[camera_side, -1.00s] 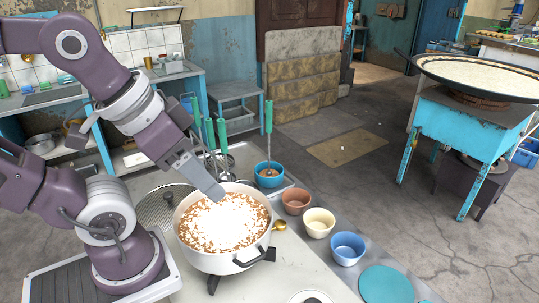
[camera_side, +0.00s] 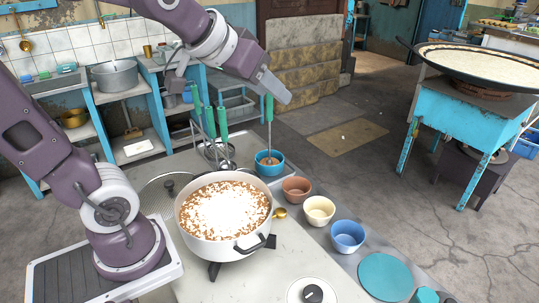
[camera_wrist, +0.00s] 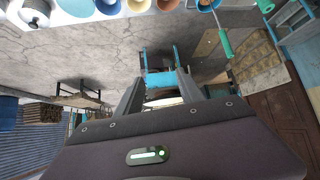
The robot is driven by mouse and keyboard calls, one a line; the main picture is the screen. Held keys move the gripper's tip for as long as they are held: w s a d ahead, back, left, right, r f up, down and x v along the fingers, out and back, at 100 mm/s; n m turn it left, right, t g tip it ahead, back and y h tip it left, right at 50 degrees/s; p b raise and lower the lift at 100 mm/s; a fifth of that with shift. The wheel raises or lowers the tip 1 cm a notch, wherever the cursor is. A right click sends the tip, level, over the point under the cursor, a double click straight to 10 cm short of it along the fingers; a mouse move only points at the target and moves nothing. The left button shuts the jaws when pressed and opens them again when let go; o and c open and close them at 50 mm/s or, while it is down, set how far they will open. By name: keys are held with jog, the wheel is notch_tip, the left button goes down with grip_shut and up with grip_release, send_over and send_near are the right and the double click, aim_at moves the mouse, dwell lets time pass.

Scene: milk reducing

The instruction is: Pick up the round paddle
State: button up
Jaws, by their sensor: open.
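A green-handled utensil (camera_side: 269,108) stands upright in a small blue bowl (camera_side: 270,168) behind the pot. Its lower end is in the bowl, so I cannot tell if it is the round paddle. More green-handled tools (camera_side: 222,122) stand to its left, their heads partly hidden. My gripper (camera_side: 281,94) is raised beside the top of the utensil in the bowl, overlapping it in the side view. In the wrist view my gripper (camera_wrist: 160,92) has its fingers apart with nothing held. There a green handle (camera_wrist: 224,43) lies to the right of the fingers, outside them.
A white pot (camera_side: 225,247) of frothy brown-and-white contents stands on the stove. Small bowls, brown (camera_side: 296,190), cream (camera_side: 319,210) and blue (camera_side: 347,237), line the counter's right side. A large pan (camera_side: 480,70) sits on a blue stand at right. The floor beyond the counter is open.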

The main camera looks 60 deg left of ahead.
jog(key=w+a+n+t+y, duration=0.2)
jog(key=w+a+y, duration=0.1)
jog(key=w+a, duration=0.55)
jog(key=n+t+y, duration=0.3)
jog(key=y, duration=0.3)
send_over(269, 108)
jog(key=s+d, duration=0.1)
jog(key=s, duration=0.2)
notch_tip(269, 108, down, 2)
jog(key=f, duration=0.1)
jog(key=shift+t, duration=0.4)
jog(key=f, duration=1.4)
jog(key=shift+w+d+f, duration=0.2)
jog(key=shift+d, duration=0.15)
jog(key=shift+w+a+f, duration=0.1)
jog(key=shift+w+f, duration=0.05)
jog(key=shift+f, duration=0.1)
jog(key=x, duration=0.6)
jog(key=shift+w+a, duration=0.3)
jog(key=shift+r, duration=0.1)
grip_shut()
